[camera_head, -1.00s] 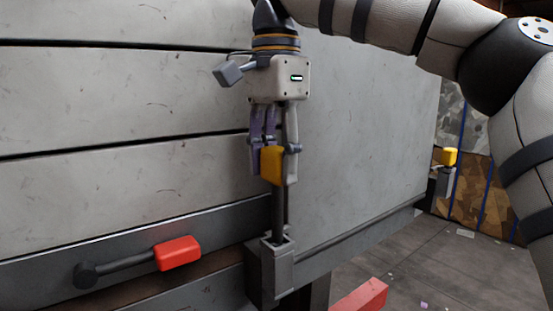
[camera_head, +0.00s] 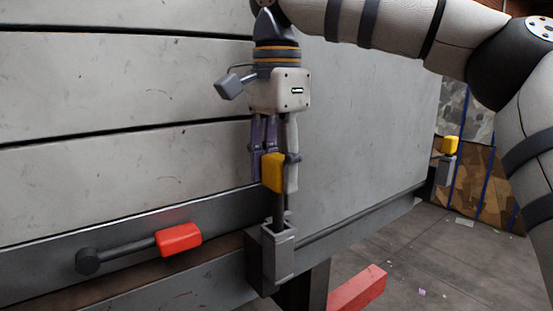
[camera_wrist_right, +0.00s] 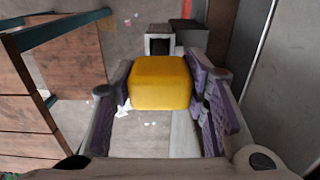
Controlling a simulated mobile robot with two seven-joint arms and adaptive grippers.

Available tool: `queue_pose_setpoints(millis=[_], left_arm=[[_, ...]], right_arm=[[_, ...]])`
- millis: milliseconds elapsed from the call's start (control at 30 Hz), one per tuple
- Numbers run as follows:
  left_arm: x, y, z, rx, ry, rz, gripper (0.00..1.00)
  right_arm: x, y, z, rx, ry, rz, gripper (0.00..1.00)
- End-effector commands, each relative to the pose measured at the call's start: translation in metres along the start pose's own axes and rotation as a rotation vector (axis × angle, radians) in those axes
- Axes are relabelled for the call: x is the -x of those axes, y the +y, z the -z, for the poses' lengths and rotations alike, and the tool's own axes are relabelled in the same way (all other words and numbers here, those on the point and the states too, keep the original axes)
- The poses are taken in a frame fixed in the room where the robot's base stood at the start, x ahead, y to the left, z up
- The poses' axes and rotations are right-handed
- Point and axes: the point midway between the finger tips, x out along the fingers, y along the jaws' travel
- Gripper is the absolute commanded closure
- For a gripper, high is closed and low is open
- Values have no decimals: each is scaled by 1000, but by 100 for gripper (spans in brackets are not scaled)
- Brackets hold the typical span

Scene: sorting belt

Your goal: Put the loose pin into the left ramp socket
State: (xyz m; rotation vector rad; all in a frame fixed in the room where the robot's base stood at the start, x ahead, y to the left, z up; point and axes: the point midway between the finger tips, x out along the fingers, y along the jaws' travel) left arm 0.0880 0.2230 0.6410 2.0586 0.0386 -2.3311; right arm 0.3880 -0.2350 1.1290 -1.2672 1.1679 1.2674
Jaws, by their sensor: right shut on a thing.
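My right gripper (camera_head: 275,172) is shut on the yellow handle of the loose pin (camera_head: 273,173) at mid picture in the head view. The pin is about upright, its dark shaft pointing down. The left ramp socket (camera_head: 283,259), a grey box bracket on the ramp's lower edge, is directly below. The shaft's lower end reaches the socket's top; how deep it sits inside is unclear. In the right wrist view the yellow handle (camera_wrist_right: 160,83) is between the purple-padded fingers and hides the shaft. The socket's dark opening (camera_wrist_right: 161,45) shows just beyond it. My left gripper is not seen.
A red-handled lever (camera_head: 179,239) lies along the ramp edge to the left. Another yellow-topped pin (camera_head: 450,145) stands in a bracket (camera_head: 445,171) at the ramp's far right end. A red beam (camera_head: 357,289) is below. The large pale ramp panel (camera_head: 365,120) is close behind the gripper.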

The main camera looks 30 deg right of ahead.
Motion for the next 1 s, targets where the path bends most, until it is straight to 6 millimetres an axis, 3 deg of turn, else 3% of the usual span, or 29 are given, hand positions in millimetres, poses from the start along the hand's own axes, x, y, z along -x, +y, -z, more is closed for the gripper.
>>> queue_pose_setpoints(millis=[1000], left_arm=[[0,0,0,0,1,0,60]], right_arm=[[-40,0,0,-1,0,2,97]])
